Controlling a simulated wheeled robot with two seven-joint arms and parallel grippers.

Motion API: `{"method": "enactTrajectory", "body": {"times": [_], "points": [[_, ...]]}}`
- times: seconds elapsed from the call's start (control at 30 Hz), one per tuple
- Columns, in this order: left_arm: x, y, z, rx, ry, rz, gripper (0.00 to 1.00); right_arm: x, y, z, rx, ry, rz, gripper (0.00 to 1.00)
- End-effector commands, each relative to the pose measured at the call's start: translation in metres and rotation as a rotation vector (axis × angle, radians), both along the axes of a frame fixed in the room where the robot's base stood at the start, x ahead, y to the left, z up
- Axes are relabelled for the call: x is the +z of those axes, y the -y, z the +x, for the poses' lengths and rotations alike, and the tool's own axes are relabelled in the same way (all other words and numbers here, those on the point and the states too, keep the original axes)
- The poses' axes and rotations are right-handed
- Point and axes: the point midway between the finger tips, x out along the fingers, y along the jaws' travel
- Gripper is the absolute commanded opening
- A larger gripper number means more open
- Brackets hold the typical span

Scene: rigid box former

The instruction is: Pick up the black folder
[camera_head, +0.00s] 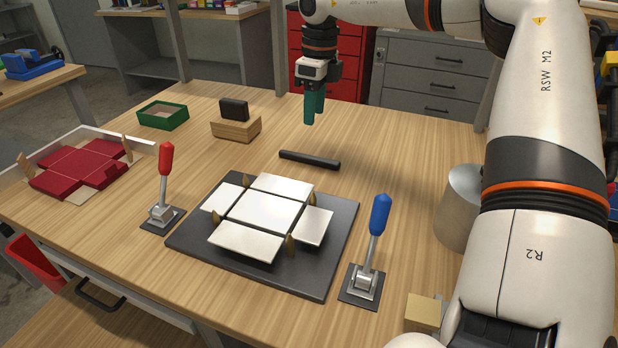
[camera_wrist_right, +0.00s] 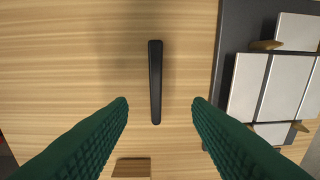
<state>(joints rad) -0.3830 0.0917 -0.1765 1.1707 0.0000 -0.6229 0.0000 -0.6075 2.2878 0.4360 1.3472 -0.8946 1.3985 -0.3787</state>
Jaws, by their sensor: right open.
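The black folder (camera_head: 309,160) is a slim dark bar lying flat on the wooden table, behind the dark plate with white panels. In the right wrist view the black folder (camera_wrist_right: 155,82) lies lengthwise, roughly centred between the green fingers. My right gripper (camera_head: 314,122) has green fingers pointing down and is above the table, behind the folder in the head view. In the wrist view my right gripper (camera_wrist_right: 160,102) is open and empty, with its fingers apart on either side of the folder's line. My left gripper is not in view.
A dark plate (camera_head: 180,238) carries white panels (camera_head: 262,212). A red-handled clamp (camera_head: 165,170) and a blue-handled clamp (camera_head: 378,225) flank it. A wooden block (camera_head: 236,127) with a black piece, a green tray (camera_head: 163,115), red panels (camera_head: 80,165) and a metal cylinder (camera_head: 456,205) stand around.

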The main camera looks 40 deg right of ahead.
Motion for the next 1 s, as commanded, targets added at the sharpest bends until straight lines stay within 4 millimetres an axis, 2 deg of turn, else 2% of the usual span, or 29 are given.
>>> {"method": "enactTrajectory", "body": {"times": [0.03, 0.1, 0.17, 0.43, 0.67, 1.0], "points": [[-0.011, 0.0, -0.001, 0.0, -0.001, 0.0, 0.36, -0.002, -0.002, 0.0, 0.013, -0.015, -0.027, 0.45], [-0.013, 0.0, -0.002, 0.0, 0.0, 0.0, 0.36, -0.002, -0.002, -0.001, 0.021, -0.03, -0.047, 0.45], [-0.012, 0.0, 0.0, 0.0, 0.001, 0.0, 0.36, -0.006, -0.002, -0.001, 0.024, -0.038, -0.054, 0.45], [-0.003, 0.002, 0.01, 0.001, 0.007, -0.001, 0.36, -0.051, -0.002, -0.001, 0.023, -0.04, -0.052, 0.45], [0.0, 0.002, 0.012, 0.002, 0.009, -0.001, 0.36, -0.068, -0.002, -0.001, 0.023, -0.038, -0.051, 0.45], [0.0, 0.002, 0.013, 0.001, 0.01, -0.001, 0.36, -0.113, -0.001, 0.004, 0.022, -0.038, -0.05, 0.45]]}}
